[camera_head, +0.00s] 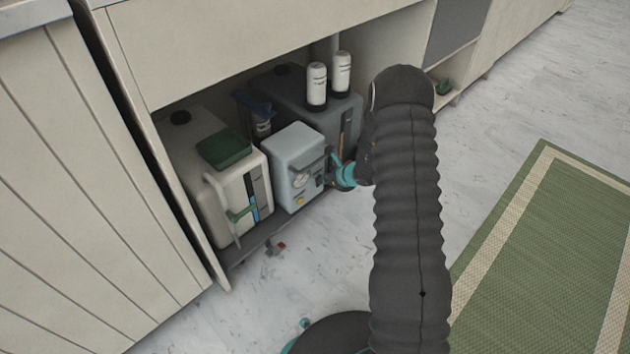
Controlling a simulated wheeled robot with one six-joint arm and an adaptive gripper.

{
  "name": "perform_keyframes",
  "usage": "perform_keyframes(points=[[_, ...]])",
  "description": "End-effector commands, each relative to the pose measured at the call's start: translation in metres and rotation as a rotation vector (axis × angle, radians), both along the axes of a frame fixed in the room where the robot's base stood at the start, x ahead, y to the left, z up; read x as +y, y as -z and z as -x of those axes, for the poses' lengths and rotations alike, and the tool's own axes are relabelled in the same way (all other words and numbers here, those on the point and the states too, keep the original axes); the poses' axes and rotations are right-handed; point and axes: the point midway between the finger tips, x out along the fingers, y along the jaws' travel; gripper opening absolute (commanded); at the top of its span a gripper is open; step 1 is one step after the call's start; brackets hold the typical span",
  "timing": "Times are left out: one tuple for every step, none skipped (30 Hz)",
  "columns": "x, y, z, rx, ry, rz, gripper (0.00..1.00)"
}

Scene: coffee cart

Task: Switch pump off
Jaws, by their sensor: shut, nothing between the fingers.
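A light grey-blue box (290,150), which looks like the pump, sits in the open bay under the cart between two tanks. Its front has a round dial (301,177), a yellow spot low down and a small dark part near its right edge. I cannot make out a switch or its position. My gripper (336,168), with teal fingers, is shut and empty at the right edge of the box's front. Whether it touches the box I cannot tell. My dark ribbed arm comes up from the lower right and hides part of the bay's right side.
A white tank (200,205) with a dark green box (224,148) on top stands left of the pump. A dark grey tank (283,90) and two white cylinders (317,84) stand behind. Small red and grey bits lie at the bay's front. A green rug (560,260) lies right.

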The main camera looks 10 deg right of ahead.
Motion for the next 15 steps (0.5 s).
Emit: perform_keyframes(points=[[0.006,0.001,-0.001,-0.007,-0.013,-0.008,0.0],[0.006,0.001,-0.001,-0.007,-0.013,-0.008,0.0],[0.006,0.001,-0.001,-0.008,-0.013,-0.008,0.0],[0.006,0.001,-0.001,-0.008,-0.013,-0.008,0.0],[0.006,0.001,-0.001,-0.008,-0.013,-0.008,0.0],[0.006,0.0,-0.001,-0.008,-0.013,-0.008,0.0],[0.006,0.0,-0.001,-0.008,-0.013,-0.008,0.0],[0.006,0.0,-0.001,-0.008,-0.013,-0.008,0.0],[0.006,-0.002,-0.001,-0.009,-0.013,-0.009,0.0],[0.006,-0.003,-0.001,-0.009,-0.013,-0.009,0.0],[0.006,-0.004,-0.001,-0.009,-0.013,-0.009,0.0],[0.006,-0.006,-0.001,-0.009,-0.013,-0.009,0.0],[0.005,-0.007,-0.001,-0.01,-0.013,-0.008,0.0],[0.005,-0.009,-0.001,-0.01,-0.013,-0.008,0.0],[0.005,-0.011,-0.001,-0.01,-0.013,-0.008,0.0]])
